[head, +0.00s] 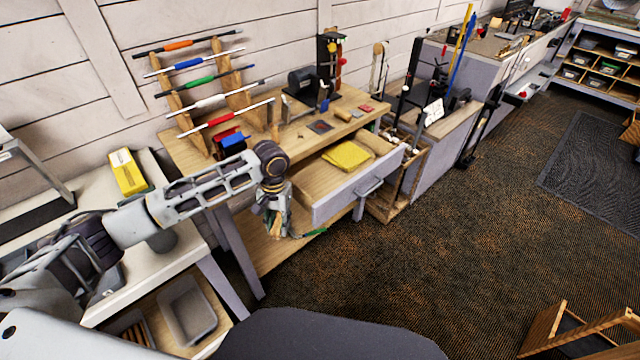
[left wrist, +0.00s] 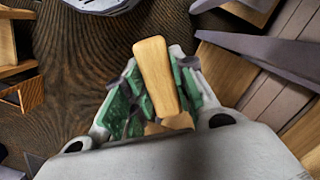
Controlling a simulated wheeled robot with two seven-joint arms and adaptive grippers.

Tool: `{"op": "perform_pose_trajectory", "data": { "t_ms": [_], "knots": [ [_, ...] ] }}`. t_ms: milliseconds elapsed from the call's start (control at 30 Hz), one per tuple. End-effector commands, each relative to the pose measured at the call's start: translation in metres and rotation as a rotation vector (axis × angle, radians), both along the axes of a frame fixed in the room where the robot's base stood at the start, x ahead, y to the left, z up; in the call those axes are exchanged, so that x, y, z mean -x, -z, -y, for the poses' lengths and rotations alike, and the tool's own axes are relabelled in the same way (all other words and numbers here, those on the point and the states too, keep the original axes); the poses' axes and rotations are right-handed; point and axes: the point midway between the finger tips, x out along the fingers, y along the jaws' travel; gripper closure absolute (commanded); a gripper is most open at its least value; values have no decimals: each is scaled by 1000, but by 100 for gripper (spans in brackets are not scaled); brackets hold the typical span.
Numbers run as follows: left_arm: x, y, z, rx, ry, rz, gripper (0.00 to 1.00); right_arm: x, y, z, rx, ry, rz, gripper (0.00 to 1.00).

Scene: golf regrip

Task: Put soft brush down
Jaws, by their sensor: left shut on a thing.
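My left gripper (head: 277,222) hangs pointing down in front of the workbench (head: 215,168), just left of the open drawer's front. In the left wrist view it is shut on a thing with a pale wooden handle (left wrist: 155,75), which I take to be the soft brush. The green finger pads lie on both sides of the handle. The brush's bristles are hidden, so I cannot tell their shape. My right gripper is not in view.
The open drawer (head: 358,187) holds a folded yellow cloth (head: 346,155). A rack of golf shafts (head: 205,100) stands at the back of the bench. A white side table (head: 143,262) with a yellow box (head: 126,172) stands left. Carpet (head: 420,260) is clear in front.

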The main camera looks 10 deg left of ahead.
Motion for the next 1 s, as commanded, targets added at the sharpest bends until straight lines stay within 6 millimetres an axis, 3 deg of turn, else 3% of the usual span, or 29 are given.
{"op": "perform_pose_trajectory", "data": {
  "t_ms": [267, 400, 733, 1000],
  "knots": [
    [6, -9, 19, 2, 24, -1, 100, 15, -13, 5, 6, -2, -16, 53],
    [13, -17, 39, 2, 52, 0, 100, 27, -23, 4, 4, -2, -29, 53],
    [29, -36, 86, 3, 167, -1, 100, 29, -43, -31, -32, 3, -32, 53],
    [32, -38, 90, -1, 353, -1, 100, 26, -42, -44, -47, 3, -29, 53]
  ]
}}
